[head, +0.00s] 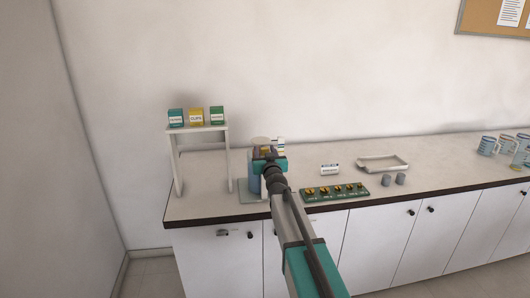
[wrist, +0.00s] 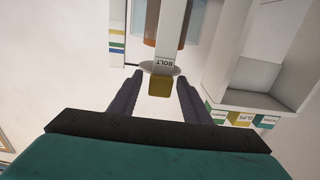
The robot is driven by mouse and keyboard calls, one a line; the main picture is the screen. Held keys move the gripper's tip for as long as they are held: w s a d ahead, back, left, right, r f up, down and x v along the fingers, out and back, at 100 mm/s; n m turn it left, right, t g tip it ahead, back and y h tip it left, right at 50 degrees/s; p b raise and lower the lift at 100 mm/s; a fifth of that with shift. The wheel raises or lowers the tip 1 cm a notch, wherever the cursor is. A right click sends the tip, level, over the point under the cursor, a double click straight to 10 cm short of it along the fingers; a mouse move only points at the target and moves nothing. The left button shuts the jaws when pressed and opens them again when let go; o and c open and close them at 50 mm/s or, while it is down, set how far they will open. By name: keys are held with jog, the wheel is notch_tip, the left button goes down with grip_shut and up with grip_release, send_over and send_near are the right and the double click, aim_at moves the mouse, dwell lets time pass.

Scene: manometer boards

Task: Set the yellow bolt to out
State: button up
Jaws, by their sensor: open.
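The yellow bolt (wrist: 159,86) shows in the wrist view as a small yellow block in front of a grey round plate (wrist: 158,67), below a white strip labelled BOLT (wrist: 171,58). The label is upside down in this view. My gripper (wrist: 158,77) is open, with one dark finger on each side of the yellow block. I cannot tell whether either finger touches it. In the head view my gripper (head: 268,157) is in front of a device on the counter's left part and hides most of it, and I cannot make out the bolt there.
A white shelf (head: 199,128) with several labelled boxes stands left of the device. Right of my arm are a green board (head: 334,192) with several knobs, grey cylinders (head: 393,180), a white labelled item (head: 329,169) and a tray (head: 382,162).

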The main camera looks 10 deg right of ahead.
grip_shut()
jog(key=s, duration=0.2)
jog(key=shift+s+f, duration=0.1)
jog(key=shift+s, duration=0.3)
dwell(0.3)
jog(key=shift+c, duration=2.1)
grip_release()
jog(key=shift+f, duration=0.1)
jog(key=o, duration=0.4)
jog(key=shift+s+r, duration=0.2)
jog(key=shift+s, duration=0.05)
jog(key=shift+w, duration=0.15)
